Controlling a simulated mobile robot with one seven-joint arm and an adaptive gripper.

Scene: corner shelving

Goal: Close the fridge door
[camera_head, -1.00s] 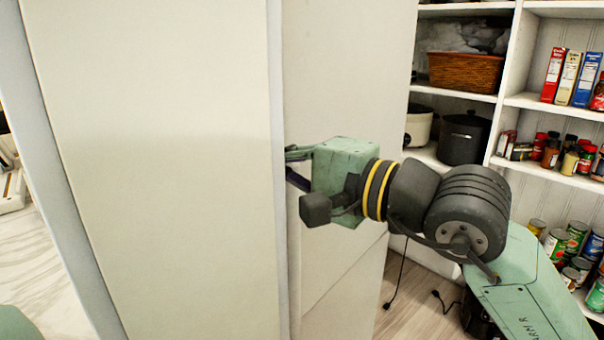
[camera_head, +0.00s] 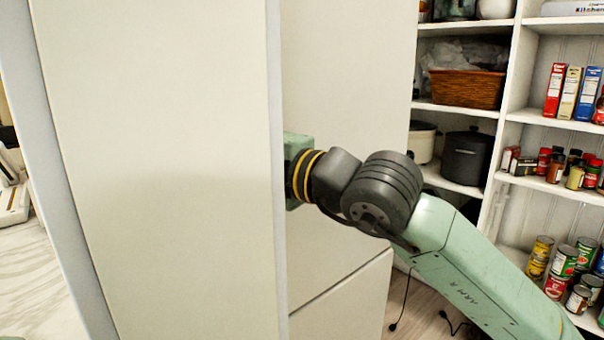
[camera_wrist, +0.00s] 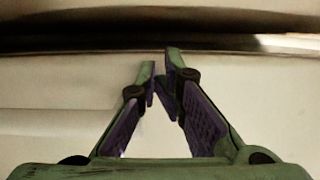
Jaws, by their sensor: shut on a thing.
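The fridge door (camera_head: 150,170) is the large cream panel filling the left and middle of the head view, standing out in front of another pale fridge panel (camera_head: 335,210). My gripper reaches in from the right behind the door's right edge, so its fingers are hidden in the head view. The wrist view shows my gripper (camera_wrist: 160,57) with its two fingers drawn together at the tips, against a pale surface just below a dark gap. Its jaws are shut on what looks like the door's edge; the exact contact is unclear.
White shelves (camera_head: 508,120) stand at the right with a wicker basket (camera_head: 466,88), a dark pot (camera_head: 466,158), boxes and several cans. Wood floor (camera_head: 415,300) and a dark cord show below. A marbled white surface (camera_head: 35,275) lies at the far left.

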